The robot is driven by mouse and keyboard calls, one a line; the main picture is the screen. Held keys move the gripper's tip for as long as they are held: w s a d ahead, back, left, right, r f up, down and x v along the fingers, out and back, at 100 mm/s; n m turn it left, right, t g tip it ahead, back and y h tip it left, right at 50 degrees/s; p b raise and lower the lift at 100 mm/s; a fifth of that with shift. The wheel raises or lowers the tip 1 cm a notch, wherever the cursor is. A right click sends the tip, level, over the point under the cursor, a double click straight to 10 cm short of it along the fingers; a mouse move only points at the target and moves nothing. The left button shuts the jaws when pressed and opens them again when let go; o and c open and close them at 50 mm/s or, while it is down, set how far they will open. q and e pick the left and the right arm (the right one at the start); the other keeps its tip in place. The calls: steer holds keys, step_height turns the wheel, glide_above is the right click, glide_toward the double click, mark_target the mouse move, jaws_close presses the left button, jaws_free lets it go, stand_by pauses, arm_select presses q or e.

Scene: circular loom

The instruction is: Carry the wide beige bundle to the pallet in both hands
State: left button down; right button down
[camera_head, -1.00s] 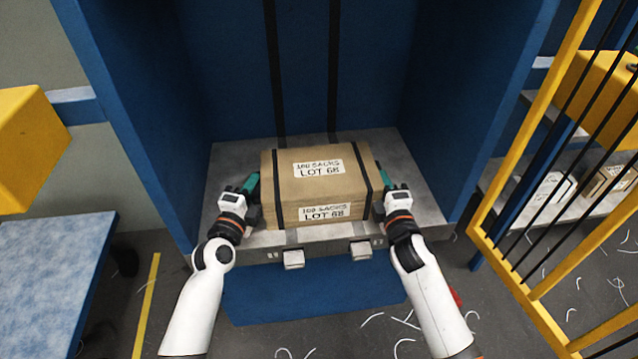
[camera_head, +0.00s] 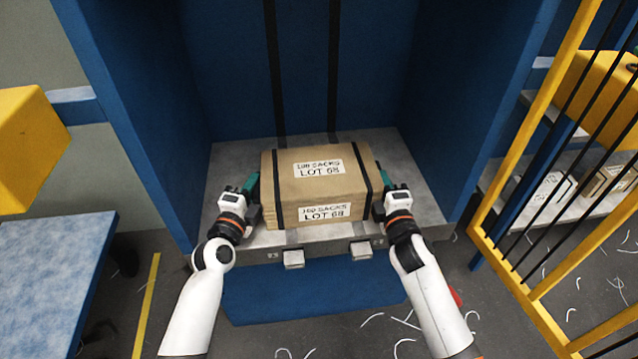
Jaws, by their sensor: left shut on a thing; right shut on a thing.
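The wide beige bundle (camera_head: 318,187) sits on the grey shelf (camera_head: 228,168) of a blue bay. It has two dark straps and white labels reading "100 SACKS LOT 68" on its top and front. My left gripper (camera_head: 254,188) is at the bundle's left side and my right gripper (camera_head: 381,184) is at its right side. Both are shut on the bundle, with green finger parts against its side edges. The fingertips are partly hidden by the hands and the bundle. I cannot see a pallet that I can make out for sure.
Blue walls (camera_head: 150,120) stand on both sides of the shelf. A yellow barred gate (camera_head: 520,160) is on the right, with a low shelf of boxes (camera_head: 605,182) behind it. A blue-topped table (camera_head: 50,265) is at the left. White scraps (camera_head: 405,322) lie on the dark floor.

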arm_select(q)
steer(key=shift+f, duration=0.1)
